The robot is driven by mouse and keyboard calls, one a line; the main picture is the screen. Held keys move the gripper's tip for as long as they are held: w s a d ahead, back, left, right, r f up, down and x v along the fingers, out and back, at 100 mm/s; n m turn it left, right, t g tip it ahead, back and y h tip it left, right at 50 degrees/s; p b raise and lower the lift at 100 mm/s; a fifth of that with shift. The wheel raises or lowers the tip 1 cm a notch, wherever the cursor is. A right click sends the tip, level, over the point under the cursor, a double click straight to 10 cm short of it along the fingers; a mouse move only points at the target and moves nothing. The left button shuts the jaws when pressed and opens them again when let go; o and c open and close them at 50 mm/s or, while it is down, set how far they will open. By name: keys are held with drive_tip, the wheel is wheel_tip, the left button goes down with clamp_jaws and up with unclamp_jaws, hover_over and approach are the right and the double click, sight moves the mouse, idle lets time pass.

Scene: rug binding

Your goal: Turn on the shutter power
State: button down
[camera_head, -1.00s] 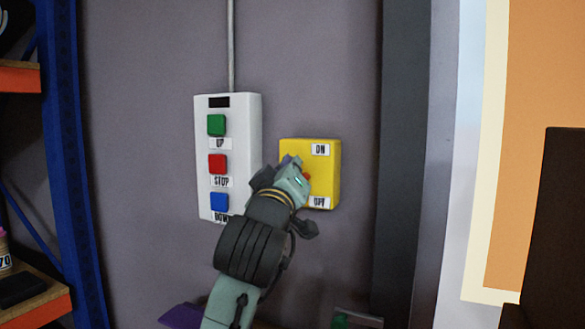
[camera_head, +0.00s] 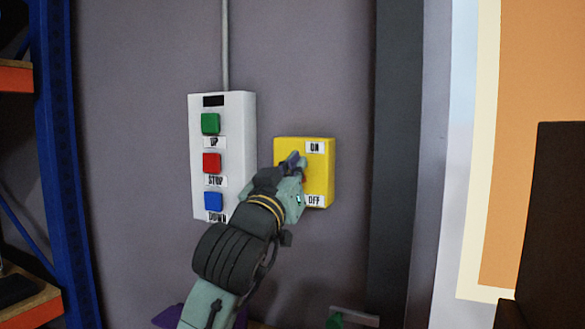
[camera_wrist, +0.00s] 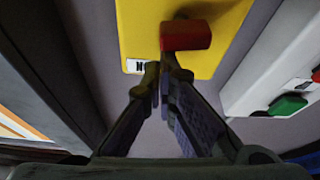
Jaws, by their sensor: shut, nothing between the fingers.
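The yellow switch box (camera_head: 320,175) is fixed to the wall, with an ON label (camera_head: 315,147) at its top and an OFF label (camera_head: 315,200) at its bottom. My gripper (camera_head: 294,161) is in front of the box's left part and mostly hides the switch. In the wrist view, the red switch (camera_wrist: 186,35) stands out from the yellow face (camera_wrist: 135,30). The shut fingertips of my gripper (camera_wrist: 170,62) are right at the switch's edge, on the ON-label side; I cannot tell whether they touch it. Nothing is held.
A white control panel (camera_head: 240,110) with green, red and blue buttons is on the wall just left of the box. A dark post (camera_head: 398,150) is to the right. A blue shelf frame (camera_head: 58,150) stands at the far left.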

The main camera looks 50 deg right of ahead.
sight(320, 170)
drive_tip(key=m+g, duration=0.1)
drive_tip(key=m, duration=0.1)
drive_tip(key=m+g, duration=0.1)
drive_tip(key=m, duration=0.1)
drive_tip(key=s+f+m+g, duration=0.1)
drive_tip(key=m, duration=0.1)
drive_tip(key=shift+d, duration=0.1)
drive_tip(key=m+g, duration=0.1)
drive_tip(key=m, duration=0.2)
drive_tip(key=f+m+g, duration=0.1)
drive_tip(key=m, duration=0.2)
drive_tip(key=shift+s+d+m+b, duration=0.1)
drive_tip(key=shift+s+m+b, duration=0.1)
drive_tip(key=shift+m+b, duration=0.15)
drive_tip(key=shift+s+f+g, duration=0.1)
drive_tip(key=shift+f+g, duration=0.1)
drive_tip(key=shift+g, duration=0.2)
